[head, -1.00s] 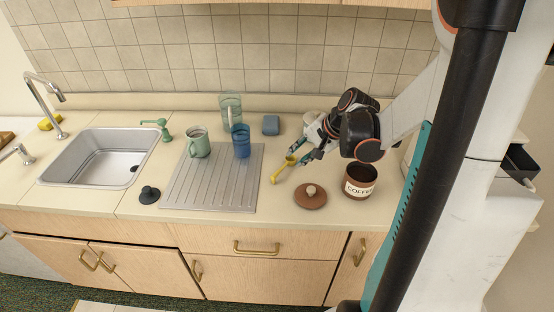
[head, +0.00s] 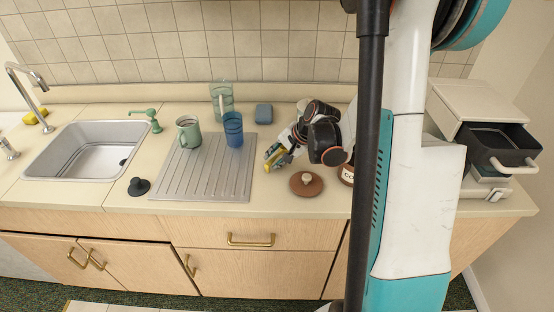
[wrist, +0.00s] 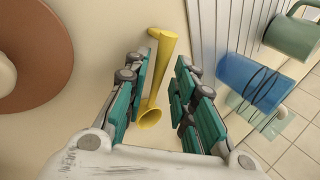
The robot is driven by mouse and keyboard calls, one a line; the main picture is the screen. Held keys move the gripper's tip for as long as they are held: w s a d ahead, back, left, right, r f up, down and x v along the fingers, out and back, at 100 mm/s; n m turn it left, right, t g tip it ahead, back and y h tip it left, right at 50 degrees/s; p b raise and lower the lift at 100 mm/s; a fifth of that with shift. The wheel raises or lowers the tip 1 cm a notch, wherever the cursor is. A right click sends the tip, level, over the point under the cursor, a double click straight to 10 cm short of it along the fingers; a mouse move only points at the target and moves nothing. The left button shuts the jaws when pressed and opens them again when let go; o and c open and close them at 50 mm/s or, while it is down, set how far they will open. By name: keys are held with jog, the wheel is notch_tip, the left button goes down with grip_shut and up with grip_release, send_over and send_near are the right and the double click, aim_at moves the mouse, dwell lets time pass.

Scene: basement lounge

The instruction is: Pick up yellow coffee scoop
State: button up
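The yellow coffee scoop (wrist: 158,70) lies on the counter in the wrist view, with its round cup end (wrist: 150,118) toward my gripper. My gripper (wrist: 158,85) is open, its teal-padded fingers on either side of the scoop. The left finger is closer to the scoop than the right one; I cannot tell whether it touches. In the head view the scoop (head: 274,159) is partly hidden by my gripper (head: 279,153), right of the drying board.
A brown lid (head: 306,183) lies near the gripper, and the coffee canister (head: 346,174) is mostly hidden behind my arm. A blue cup (head: 233,130) and green mug (head: 188,132) stand on the ribbed board (head: 200,183). A blue block (head: 263,113) sits behind.

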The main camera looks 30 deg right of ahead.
jog(key=shift+w+a+f, duration=0.15)
jog(key=shift+w+f, duration=0.2)
jog(key=shift+f, duration=0.15)
grip_shut()
jog(key=shift+r, duration=0.2)
